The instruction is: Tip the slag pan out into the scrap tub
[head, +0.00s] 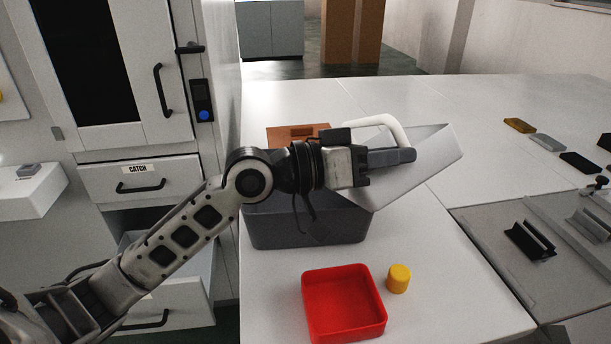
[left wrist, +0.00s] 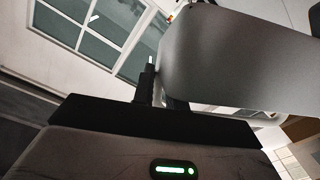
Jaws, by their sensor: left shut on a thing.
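The slag pan (head: 428,172) is a light grey box with a white handle (head: 388,124). My left gripper (head: 398,156) is shut on the handle and holds the pan up, clearly tilted. The pan's low end overlaps the right end of the scrap tub (head: 300,232), a dark grey open bin on the white table. The inside of the pan and most of the tub's inside are hidden. In the left wrist view the pan (left wrist: 240,60) shows as a smooth grey wall, tilted beyond the dark gripper. My right gripper is out of view.
A red open tray (head: 343,330) and a yellow cylinder (head: 398,279) stand in front of the tub. A brown box (head: 285,135) lies behind it. Racks and small coloured blocks (head: 520,125) lie at right. The table's middle right is clear.

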